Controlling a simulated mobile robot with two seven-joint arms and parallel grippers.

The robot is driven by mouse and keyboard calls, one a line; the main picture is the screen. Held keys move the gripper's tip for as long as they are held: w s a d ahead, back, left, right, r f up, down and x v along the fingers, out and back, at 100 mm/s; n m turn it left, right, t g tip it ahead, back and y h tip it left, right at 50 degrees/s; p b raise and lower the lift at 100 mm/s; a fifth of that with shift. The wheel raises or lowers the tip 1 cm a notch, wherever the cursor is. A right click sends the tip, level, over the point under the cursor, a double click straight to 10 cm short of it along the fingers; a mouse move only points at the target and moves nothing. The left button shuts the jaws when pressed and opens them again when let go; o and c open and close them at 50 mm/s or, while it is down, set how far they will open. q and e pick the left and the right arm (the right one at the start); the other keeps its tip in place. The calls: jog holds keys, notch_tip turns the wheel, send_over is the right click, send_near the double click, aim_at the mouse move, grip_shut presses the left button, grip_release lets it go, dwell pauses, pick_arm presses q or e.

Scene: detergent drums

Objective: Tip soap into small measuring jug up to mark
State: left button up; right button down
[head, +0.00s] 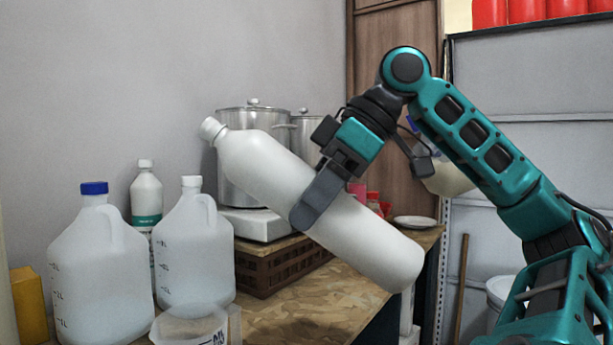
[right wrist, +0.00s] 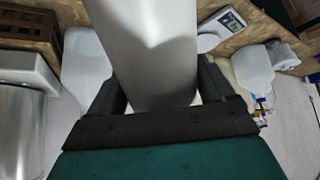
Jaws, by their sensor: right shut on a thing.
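My right gripper (head: 318,195) is shut around the middle of a large white bottle (head: 270,172). The bottle is held in the air, tilted, with its white-topped neck up at the left and its base low at the right. Its contents are hidden. The right wrist view shows the bottle (right wrist: 155,45) between the two dark fingers. A small translucent measuring jug (head: 190,328) stands at the lower left, cut by the picture's bottom edge. Its level and mark cannot be read. The bottle's neck is above the jug's height, apart from it. My left gripper is not in view.
A blue-capped jug (head: 100,265) and a white-capped jug (head: 195,250) stand close to the measuring jug, with a green-labelled bottle (head: 146,205) behind. A steel pot (head: 238,130) stands over a brown crate (head: 262,272). The wooden worktop (head: 310,305) is clear at front centre.

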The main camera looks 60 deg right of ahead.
jog(key=shift+s+d+f+g+h+p, duration=0.15)
jog(key=shift+f+g+h, duration=0.35)
jog(key=shift+f, duration=0.6)
jog(key=shift+s+d+f+g+h+p, duration=0.1)
jog(key=shift+s+f+g+h, duration=0.1)
jog(key=shift+f+g, duration=0.7)
jog(key=shift+s+d+f+g+h+p, duration=0.15)
jog(key=shift+f+g+h, duration=0.2)
jog(key=shift+f, duration=0.9)
jog(key=shift+a+r, duration=0.1)
jog(key=shift+r, duration=0.2)
jog(key=shift+f+g, duration=0.25)
jog(key=shift+f, duration=0.2)
jog(key=shift+f+p, duration=0.2)
jog(key=shift+p, duration=0.15)
jog(key=shift+f+h, duration=0.15)
jog(key=shift+h, duration=0.1)
jog(key=shift+s+f+g, duration=0.1)
jog(key=shift+f+g, duration=0.2)
jog(key=shift+g, duration=0.1)
